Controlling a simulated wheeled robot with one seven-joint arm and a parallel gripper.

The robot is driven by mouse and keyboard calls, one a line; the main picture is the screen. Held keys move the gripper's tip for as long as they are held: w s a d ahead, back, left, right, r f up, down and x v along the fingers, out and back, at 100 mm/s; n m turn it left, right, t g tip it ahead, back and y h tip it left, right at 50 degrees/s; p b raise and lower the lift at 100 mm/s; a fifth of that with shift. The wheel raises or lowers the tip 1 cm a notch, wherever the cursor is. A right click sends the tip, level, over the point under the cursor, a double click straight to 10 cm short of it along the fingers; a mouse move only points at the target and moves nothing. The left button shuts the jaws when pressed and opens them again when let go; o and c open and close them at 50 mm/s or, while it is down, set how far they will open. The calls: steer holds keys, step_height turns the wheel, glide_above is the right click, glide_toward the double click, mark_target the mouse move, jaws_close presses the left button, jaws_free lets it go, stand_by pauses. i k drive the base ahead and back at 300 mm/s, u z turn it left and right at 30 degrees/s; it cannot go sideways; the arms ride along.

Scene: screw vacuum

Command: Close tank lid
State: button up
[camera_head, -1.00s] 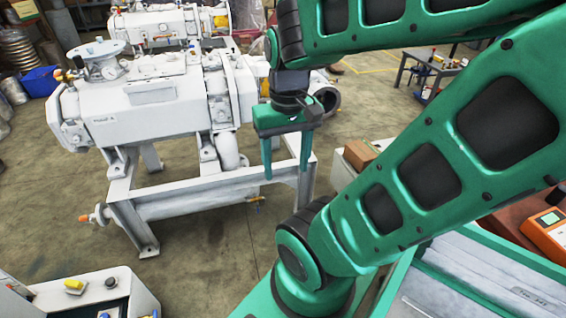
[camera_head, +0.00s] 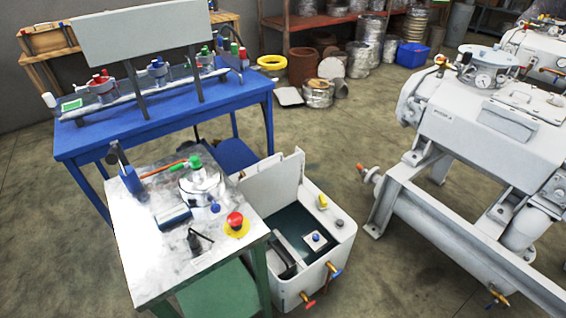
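A white box-shaped tank (camera_head: 320,268) stands on the floor at the lower middle. Its top is partly open and shows a dark inside. A pale flat panel (camera_head: 270,183), seemingly the tank lid, stands raised along its back left side. A yellow knob (camera_head: 323,201) sits on the tank's right rim. Valves with blue and red handles are on its front face. My gripper is not in view.
A small table (camera_head: 147,250) with a red button and metal pot stands against the tank's left. Behind it is a blue workbench (camera_head: 90,140). A large white machine on a frame (camera_head: 440,212) stands right. Floor between tank and frame is clear.

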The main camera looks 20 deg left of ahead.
mark_target(271, 189)
steer(key=k, duration=0.5)
steer(key=u, duration=0.4)
steer(key=i, duration=1.25)
steer(key=u, duration=0.85)
